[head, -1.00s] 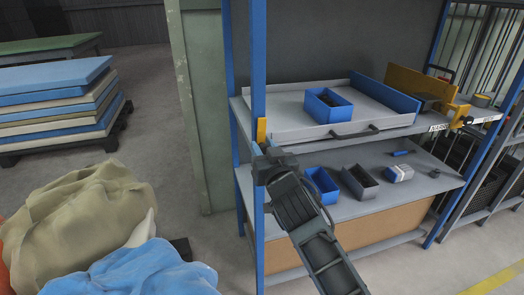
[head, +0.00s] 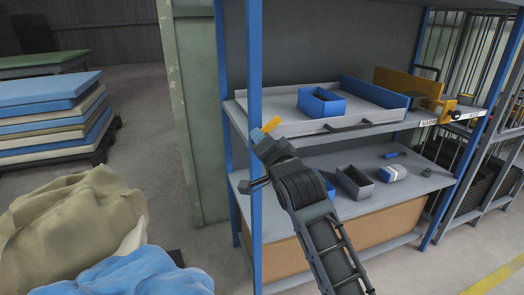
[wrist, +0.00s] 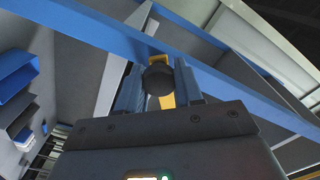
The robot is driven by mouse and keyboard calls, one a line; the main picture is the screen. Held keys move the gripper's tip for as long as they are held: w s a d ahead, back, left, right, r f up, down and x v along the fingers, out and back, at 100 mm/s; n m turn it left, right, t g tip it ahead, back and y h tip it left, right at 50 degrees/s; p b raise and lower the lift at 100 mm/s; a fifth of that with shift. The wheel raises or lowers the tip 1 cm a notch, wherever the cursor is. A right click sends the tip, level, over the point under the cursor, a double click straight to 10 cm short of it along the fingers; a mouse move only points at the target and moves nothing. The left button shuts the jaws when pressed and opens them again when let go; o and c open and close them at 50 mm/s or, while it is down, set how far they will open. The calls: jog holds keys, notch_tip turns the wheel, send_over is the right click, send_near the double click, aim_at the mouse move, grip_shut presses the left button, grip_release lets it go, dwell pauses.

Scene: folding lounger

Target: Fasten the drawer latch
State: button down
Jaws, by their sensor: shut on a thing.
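The drawer latch is a yellow lever (head: 270,125) at the shelf's left blue post, level with the drawer. It is tilted, its top leaning right. In the wrist view its round black knob (wrist: 158,78) sits between the fingers of my gripper (wrist: 159,90), with yellow showing behind it. My gripper (head: 264,143) is shut on the latch; the head view hides the fingers' contact. The drawer (head: 365,122) is a shallow grey tray with a dark front handle, on the upper shelf right of the latch. A blue bin (head: 322,103) stands in it.
The blue post (head: 255,60) stands close to my gripper. The lower shelf (head: 410,184) holds small bins and a pale packet (head: 393,173). A yellow clamp-like fixture (head: 445,108) is at the drawer's right.

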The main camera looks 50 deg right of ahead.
jog(key=m+b, duration=0.2)
jog(key=m, duration=0.2)
jog(key=shift+f+b, duration=0.2)
jog(key=shift+b, duration=0.15)
jog(key=shift+d+m+b, duration=0.1)
jog(key=shift+m+b, duration=0.65)
jog(key=shift+m, duration=0.85)
jog(key=c, duration=0.8)
grip_release()
jog(key=shift+r, duration=0.1)
jog(key=v, duration=0.8)
